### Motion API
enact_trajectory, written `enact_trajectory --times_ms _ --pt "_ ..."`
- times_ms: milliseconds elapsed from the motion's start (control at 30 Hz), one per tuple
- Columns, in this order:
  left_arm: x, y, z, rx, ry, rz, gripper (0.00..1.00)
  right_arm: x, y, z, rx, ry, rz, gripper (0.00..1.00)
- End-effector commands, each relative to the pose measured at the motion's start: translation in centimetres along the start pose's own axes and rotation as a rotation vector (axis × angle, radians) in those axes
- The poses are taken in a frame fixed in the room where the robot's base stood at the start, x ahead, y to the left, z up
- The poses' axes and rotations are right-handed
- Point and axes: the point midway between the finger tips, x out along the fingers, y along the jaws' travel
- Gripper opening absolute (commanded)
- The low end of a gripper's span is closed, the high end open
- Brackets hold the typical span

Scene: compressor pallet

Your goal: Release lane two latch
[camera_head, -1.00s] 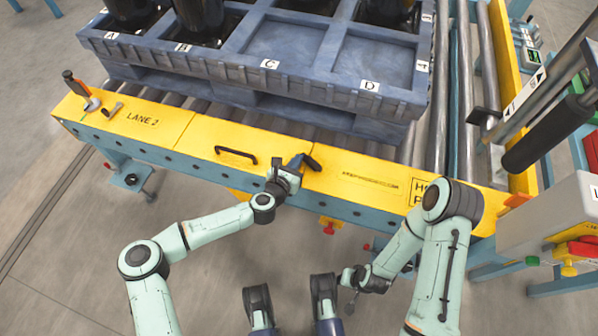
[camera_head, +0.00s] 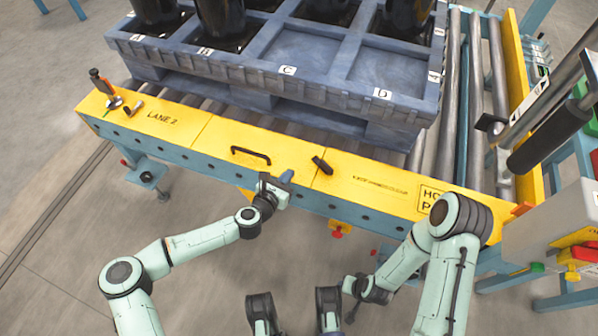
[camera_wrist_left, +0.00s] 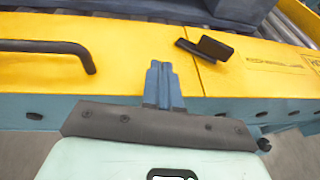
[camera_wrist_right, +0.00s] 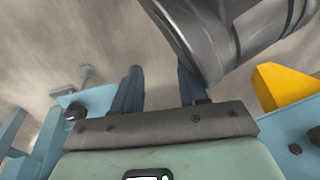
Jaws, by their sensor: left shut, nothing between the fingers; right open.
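A yellow top beam (camera_head: 225,135) carries a LANE 2 label (camera_head: 166,116) at its left. I cannot tell which is the lane two latch. My left gripper (camera_head: 286,177) is shut and empty at the beam's front edge, apart from the black handle. My right gripper (camera_wrist_right: 158,88) is open and empty, low in front of the beam.
A black bar handle (camera_head: 251,155) lies left of the black latch handle. A blue pallet (camera_head: 290,85) with dark cylinders stands on rollers behind the beam. A grey box with red and yellow controls (camera_head: 570,225) is at right. Floor left of the beam is clear.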

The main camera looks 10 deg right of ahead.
Motion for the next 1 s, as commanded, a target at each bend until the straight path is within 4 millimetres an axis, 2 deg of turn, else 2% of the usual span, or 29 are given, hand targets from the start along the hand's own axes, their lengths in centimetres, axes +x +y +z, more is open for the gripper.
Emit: enact_trajectory --times_ms 33,100,300,667,700,767,800,833,933,1000 --pt "-1.3 0.5 0.2 -0.001 0.001 0.002 0.00 -0.7 -0.5 -0.7 -0.005 0.021 -0.009 0.43" --pt "-2.5 1.0 0.2 -0.002 0.001 0.001 0.00 -1.2 -1.1 -1.3 -0.011 0.042 -0.019 0.43" --pt "-4.7 1.8 0.1 -0.001 0.001 -0.001 0.00 -1.9 -1.9 -2.0 -0.018 0.066 -0.033 0.43" --pt "-5.1 2.0 0.1 0.000 0.001 -0.002 0.00 -2.0 -2.0 -2.1 -0.020 0.070 -0.036 0.43" --pt "-5.1 2.0 0.1 0.000 0.000 -0.002 0.00 -2.0 -2.0 -2.1 -0.020 0.070 -0.036 0.39" --pt "-5.1 1.9 0.0 0.005 0.002 -0.004 0.00 -2.1 -2.1 -2.1 -0.020 0.070 -0.035 0.20" --pt "-5.2 1.6 -0.1 0.017 0.007 -0.010 0.00 -2.1 -2.1 -2.2 -0.019 0.072 -0.034 0.07" --pt "-5.2 1.3 -0.3 0.033 0.013 -0.017 0.00 -2.2 -2.1 -2.3 -0.018 0.075 -0.032 0.00" --pt "-5.6 -1.0 -1.8 0.144 0.056 -0.067 0.00 -2.8 -2.4 -2.9 -0.009 0.093 -0.016 0.00" --pt "-6.3 -3.2 -3.6 0.271 0.101 -0.124 0.00 -3.4 -2.7 -3.6 0.002 0.112 0.001 0.00"
